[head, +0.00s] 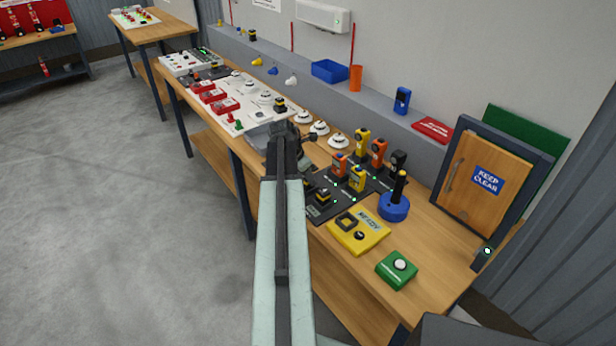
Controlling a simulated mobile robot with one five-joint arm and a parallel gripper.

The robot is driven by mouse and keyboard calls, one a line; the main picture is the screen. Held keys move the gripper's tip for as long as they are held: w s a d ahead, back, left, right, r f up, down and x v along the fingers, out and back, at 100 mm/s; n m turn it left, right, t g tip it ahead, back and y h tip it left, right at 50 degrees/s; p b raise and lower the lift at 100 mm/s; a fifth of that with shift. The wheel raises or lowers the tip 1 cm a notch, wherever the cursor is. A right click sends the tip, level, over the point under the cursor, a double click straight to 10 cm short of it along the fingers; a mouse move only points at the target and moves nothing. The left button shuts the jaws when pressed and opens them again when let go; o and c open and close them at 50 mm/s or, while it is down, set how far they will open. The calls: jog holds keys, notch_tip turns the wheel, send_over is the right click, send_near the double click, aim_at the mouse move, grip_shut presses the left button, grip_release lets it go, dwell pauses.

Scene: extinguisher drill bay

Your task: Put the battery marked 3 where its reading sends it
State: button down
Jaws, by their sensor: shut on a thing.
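My gripper (282,127) is over the middle of the long workbench, seen from behind along my arm. It is shut on a small black and yellow battery (280,104), which shows just past the gripper against the white board. Its number is too small to read, and I cannot tell its height above the board. Another black and yellow battery (323,195) sits on a dark pad (340,209) to the right of my arm.
Several yellow and orange handheld units (362,142) stand on the pad. A blue base with a black handle (394,206), a green button box (397,269) and white domes (338,141) are nearby. Red boxes (226,106) lie left. A blue bin (329,71) is on the ledge.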

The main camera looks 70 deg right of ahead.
jog(key=shift+f, duration=0.25)
jog(key=c, duration=0.6)
grip_release()
jog(key=shift+r, duration=0.1)
notch_tip(320, 180, up, 7)
jog(key=p, duration=0.7)
jog(key=shift+w, duration=0.1)
